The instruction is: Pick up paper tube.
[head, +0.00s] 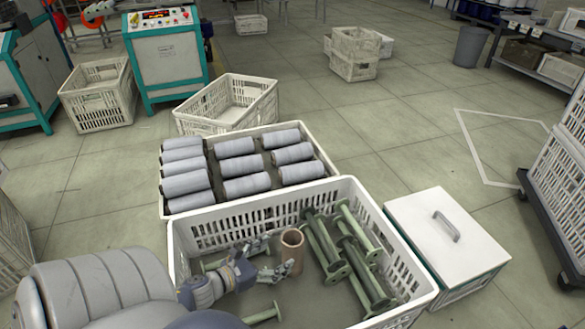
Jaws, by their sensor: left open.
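The brown paper tube (292,252) stands upright in the near white crate (345,190), its open end facing up. My left gripper (274,257) reaches into this crate from the left. Its fingers are open and lie just left of the tube, with one fingertip low beside the tube's base. I cannot tell whether a finger touches the tube. Nothing shows between the fingers. My right gripper is not in view.
Several green bobbins (358,255) lie right of the tube in the same crate, and another (262,315) lies near my wrist. A crate of grey wound spools (244,185) stands behind. A white-lidded box (446,232) stands to the right.

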